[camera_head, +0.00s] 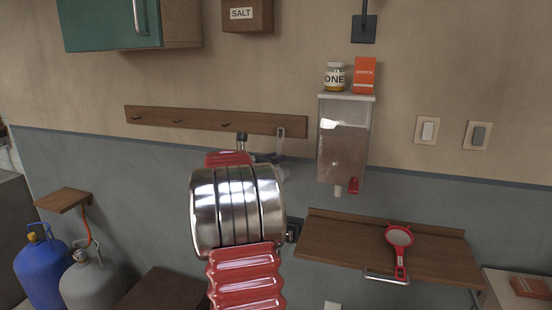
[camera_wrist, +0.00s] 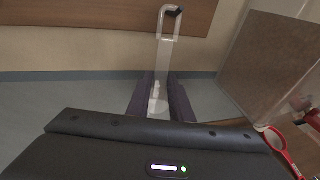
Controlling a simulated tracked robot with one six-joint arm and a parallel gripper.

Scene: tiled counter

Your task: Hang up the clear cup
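The clear cup (camera_wrist: 158,104) is see-through, with a long upright handle ending in a squared loop. In the wrist view it sits between the two dark fingers of my gripper (camera_wrist: 160,98), which look closed on it. The loop is at the wooden hook rail (camera_wrist: 100,12), level with a dark hook (camera_wrist: 173,11). I cannot tell whether the hook passes through the loop. In the head view the cup's handle (camera_head: 281,133) shows at the right end of the rail (camera_head: 215,121). My gripper (camera_head: 268,157) is just below the rail, partly hidden by my arm.
A clear-fronted dispenser (camera_head: 343,140) with a red tap is close to the right of my gripper, with a jar (camera_head: 335,77) and an orange box (camera_head: 364,75) on top. Other hooks on the rail are empty.

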